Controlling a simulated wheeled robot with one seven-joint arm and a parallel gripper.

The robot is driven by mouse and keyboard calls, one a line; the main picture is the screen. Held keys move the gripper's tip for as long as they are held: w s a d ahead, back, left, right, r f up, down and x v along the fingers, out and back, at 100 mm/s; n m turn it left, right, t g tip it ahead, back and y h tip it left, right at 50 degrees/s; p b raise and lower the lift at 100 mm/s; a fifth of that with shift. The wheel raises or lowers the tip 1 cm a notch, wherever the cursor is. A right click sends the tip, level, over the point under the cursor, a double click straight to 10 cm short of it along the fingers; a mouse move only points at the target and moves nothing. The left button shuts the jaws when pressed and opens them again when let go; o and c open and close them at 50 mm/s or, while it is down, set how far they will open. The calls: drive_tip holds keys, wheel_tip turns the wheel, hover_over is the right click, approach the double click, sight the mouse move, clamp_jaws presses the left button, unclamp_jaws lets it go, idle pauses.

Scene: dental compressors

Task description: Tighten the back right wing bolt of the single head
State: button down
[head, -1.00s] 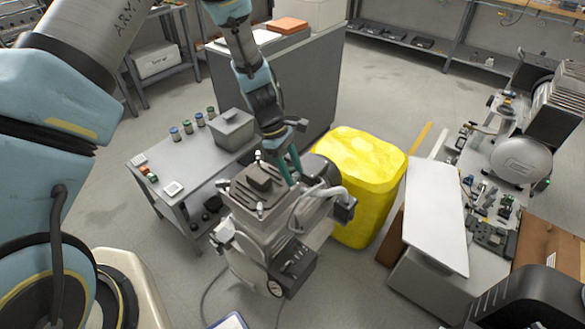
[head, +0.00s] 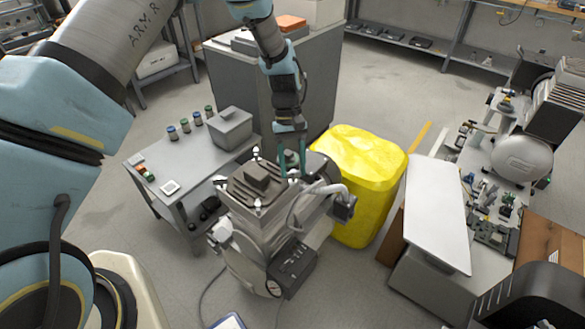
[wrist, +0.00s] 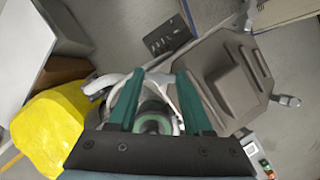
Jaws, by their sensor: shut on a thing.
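The single head (head: 240,190) is the grey finned top of the compressor in the middle of the head view, and it also shows at the right of the wrist view (wrist: 226,84). Small pale wing bolts stand at its corners, one at the back (head: 255,153) and one at the left (head: 222,178); two show in the wrist view, one of them at the right (wrist: 288,100). My gripper (head: 291,172) points down just behind and right of the head. Its teal fingers stand apart around a round green-rimmed thing (wrist: 152,124). The bolt nearest the fingers is hard to make out.
Pale hoses (head: 318,192) curve close below my fingers. A grey side table (head: 180,165) with small jars and a grey box (head: 230,127) is at the left. A tall grey cabinet (head: 318,85) stands behind my arm.

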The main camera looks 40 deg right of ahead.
drive_tip(key=shift+m, duration=0.6)
drive_tip(key=shift+c, duration=1.6)
unclamp_jaws()
drive_tip(key=b+v, duration=0.3)
drive_tip(key=v, duration=0.7)
drive_tip(key=shift+d+r, duration=0.25)
drive_tip(key=shift+r, duration=0.15)
drive_tip(key=shift+a, duration=0.1)
